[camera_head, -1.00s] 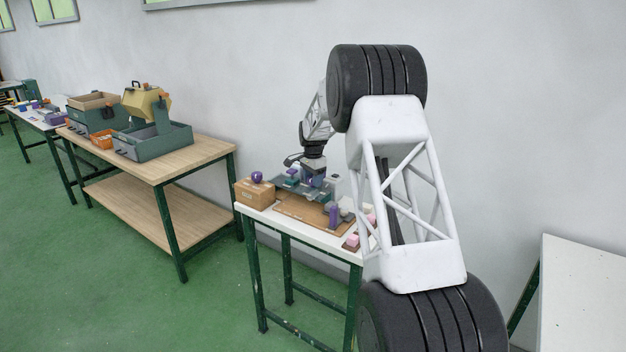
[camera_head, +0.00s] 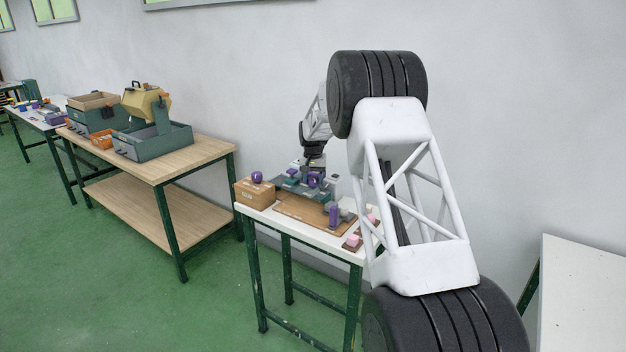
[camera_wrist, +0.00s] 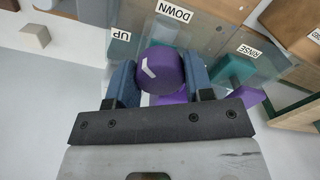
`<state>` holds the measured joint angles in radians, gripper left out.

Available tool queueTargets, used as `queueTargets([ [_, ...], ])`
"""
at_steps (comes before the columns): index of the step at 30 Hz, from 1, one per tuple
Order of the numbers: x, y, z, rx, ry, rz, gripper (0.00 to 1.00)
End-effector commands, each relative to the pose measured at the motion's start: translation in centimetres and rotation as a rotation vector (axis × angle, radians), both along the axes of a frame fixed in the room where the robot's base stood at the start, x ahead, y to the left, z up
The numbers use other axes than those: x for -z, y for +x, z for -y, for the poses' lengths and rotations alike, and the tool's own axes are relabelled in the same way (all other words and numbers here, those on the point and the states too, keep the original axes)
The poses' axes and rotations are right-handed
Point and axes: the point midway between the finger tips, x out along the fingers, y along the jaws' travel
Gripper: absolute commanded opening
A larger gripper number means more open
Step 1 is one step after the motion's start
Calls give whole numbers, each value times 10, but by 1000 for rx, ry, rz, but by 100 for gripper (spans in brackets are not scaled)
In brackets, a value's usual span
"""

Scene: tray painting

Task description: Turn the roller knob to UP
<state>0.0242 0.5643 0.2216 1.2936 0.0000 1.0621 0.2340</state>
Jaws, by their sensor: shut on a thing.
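The purple roller knob (camera_wrist: 162,71) sits between the two blue fingers of my gripper (camera_wrist: 161,84) in the wrist view. The gripper is shut on it, one finger at each side. A white mark shows on the left part of the knob's face. The UP label (camera_wrist: 121,34) is beyond the knob to the left, upside down in this view. The DOWN label (camera_wrist: 173,12) is beyond it, slightly right. In the head view, my gripper (camera_head: 314,172) is small over the station (camera_head: 290,184) on the white table, with purple showing at its fingers.
A RINSE label (camera_wrist: 249,51) stands by a teal block (camera_wrist: 234,70) right of the gripper. A cardboard box (camera_head: 254,193) with a purple knob on top is at the table's left.

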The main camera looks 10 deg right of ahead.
Motion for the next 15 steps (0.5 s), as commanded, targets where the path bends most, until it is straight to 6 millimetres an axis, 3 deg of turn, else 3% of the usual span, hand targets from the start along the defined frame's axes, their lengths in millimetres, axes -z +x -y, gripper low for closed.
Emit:
queueTargets([
  [15,-1,0,0,-468,0,1,24],
])
